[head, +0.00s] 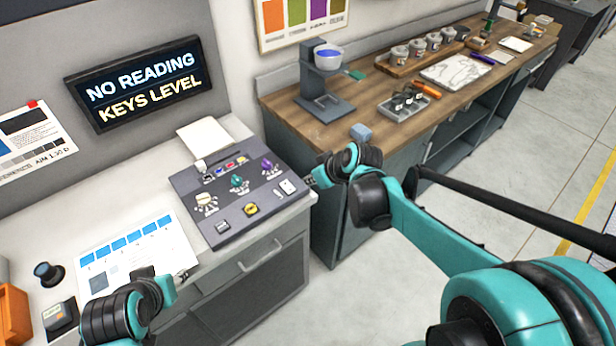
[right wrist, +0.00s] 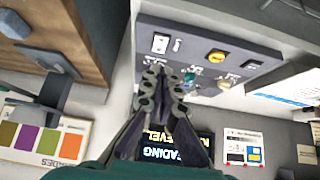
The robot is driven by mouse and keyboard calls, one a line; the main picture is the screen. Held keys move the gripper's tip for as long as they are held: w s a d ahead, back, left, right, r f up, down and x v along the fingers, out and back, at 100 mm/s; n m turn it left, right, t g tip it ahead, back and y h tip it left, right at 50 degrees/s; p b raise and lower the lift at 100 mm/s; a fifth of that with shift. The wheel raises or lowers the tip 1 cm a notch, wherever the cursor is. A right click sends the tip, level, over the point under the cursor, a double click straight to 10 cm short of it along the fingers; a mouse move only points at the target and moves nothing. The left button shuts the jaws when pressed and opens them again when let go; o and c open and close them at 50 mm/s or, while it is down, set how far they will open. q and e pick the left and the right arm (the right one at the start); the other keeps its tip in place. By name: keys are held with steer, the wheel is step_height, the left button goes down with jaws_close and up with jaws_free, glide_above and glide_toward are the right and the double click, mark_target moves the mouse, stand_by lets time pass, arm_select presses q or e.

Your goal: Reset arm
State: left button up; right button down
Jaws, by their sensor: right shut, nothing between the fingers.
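My right arm comes in from the right in the head view. Its gripper (head: 316,180) is beside the right edge of the grey control panel (head: 240,223). In the right wrist view the right gripper (right wrist: 162,72) has its fingers together with nothing between them, in front of the panel (right wrist: 230,47) with its knobs and buttons. I cannot tell whether it touches the panel. My left gripper (head: 184,275) is low in the head view, over the edge of a printed sheet (head: 165,240) on the white counter; its fingers are too small to read.
A dark sign (head: 140,85) reads "NO READING KEYS LEVEL". An orange bin (head: 14,315) is at the lower left. Open floor lies at the right.

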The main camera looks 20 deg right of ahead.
stand_by(0.4)
arm_select(q)
step_height(320, 180, down, 5)
steer(key=b, duration=0.5)
steer(key=shift+c, duration=0.3)
arm_select(e)
steer(key=s+a+f+m+h, duration=0.1)
steer(key=s+f+m, duration=0.1)
steer(key=s, duration=0.6)
steer(key=s+a+f+m+h, duration=0.1)
steer(key=s+m, duration=0.1)
steer(key=s, duration=0.7)
steer(key=shift+s+f+h, duration=0.3)
steer(key=shift+f, duration=0.1)
arm_select(q)
steer(key=shift+c, duration=0.4)
steer(key=shift+a, duration=0.1)
arm_select(e)
steer(key=shift+w, duration=0.1)
